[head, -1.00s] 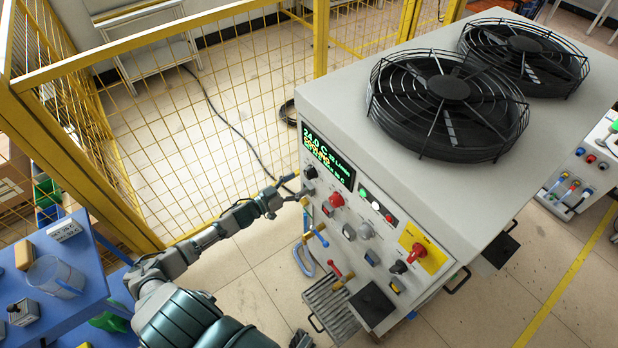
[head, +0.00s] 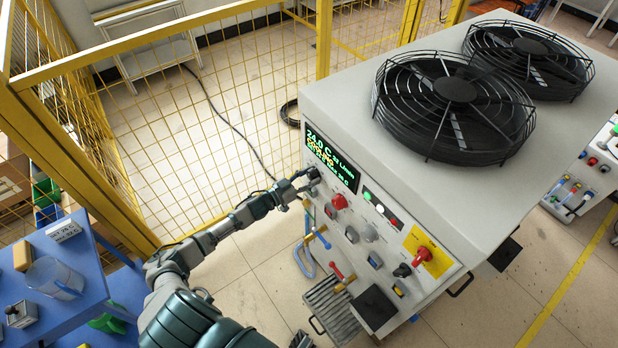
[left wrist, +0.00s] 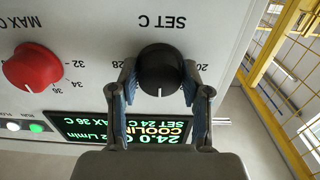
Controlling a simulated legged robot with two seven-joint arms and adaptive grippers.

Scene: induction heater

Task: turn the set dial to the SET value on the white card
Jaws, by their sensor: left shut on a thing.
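The black set dial (left wrist: 160,72), under the printed label SET C, is on the heater's front panel, and its white mark points down in the left wrist view. My left gripper (left wrist: 160,85) is shut on it, one finger on each side. In the head view my left gripper (head: 309,181) reaches the panel's upper left and partly covers the dial. The display (left wrist: 130,130) is upside down in the wrist view and reads 24.0 C, COOLING, SET 24 C, MAX 36 C. The white card (head: 63,230) lies on the blue table; its value is too small to read surely.
A red dial (left wrist: 33,66) labelled MAX C sits beside the set dial. Lamps, other knobs and a red switch on a yellow plate (head: 428,252) are on the same panel. Yellow mesh fencing (head: 200,130) stands behind. The blue table (head: 90,290) is at left.

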